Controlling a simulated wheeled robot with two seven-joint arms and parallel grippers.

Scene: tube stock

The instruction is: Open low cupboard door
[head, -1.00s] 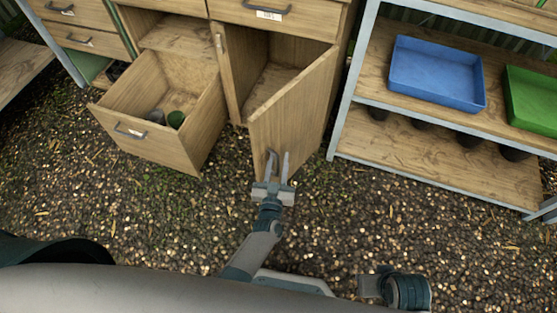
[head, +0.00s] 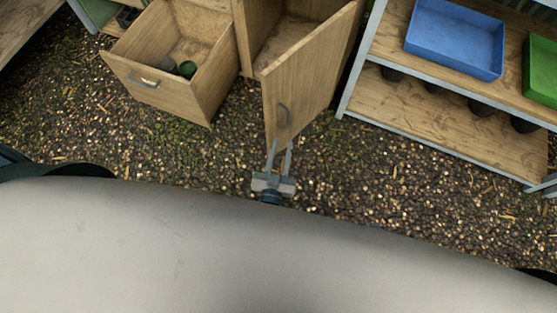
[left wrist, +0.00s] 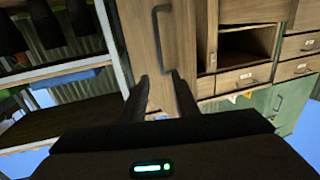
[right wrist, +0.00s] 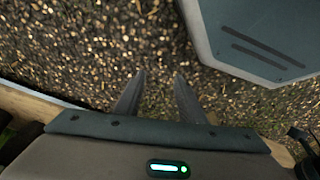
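The low cupboard door (head: 305,85) is wooden and stands swung well open from its cupboard (head: 285,30). Its dark bar handle (head: 283,116) is on the outer face near the free edge. My left gripper (head: 280,148) is just in front of the door's lower free corner, open and empty, apart from the handle. In the left wrist view the handle (left wrist: 158,35) shows beyond the two spread fingers (left wrist: 160,84), with nothing between them. My right gripper (right wrist: 157,82) shows only in its wrist view, open and empty over gravel.
An open drawer (head: 160,95) holding small pots (head: 187,69) juts out left of the cupboard. A metal-framed shelf (head: 450,125) with a blue tray (head: 455,40) and a green tray (head: 541,75) stands right. Gravel (head: 400,190) in front is clear.

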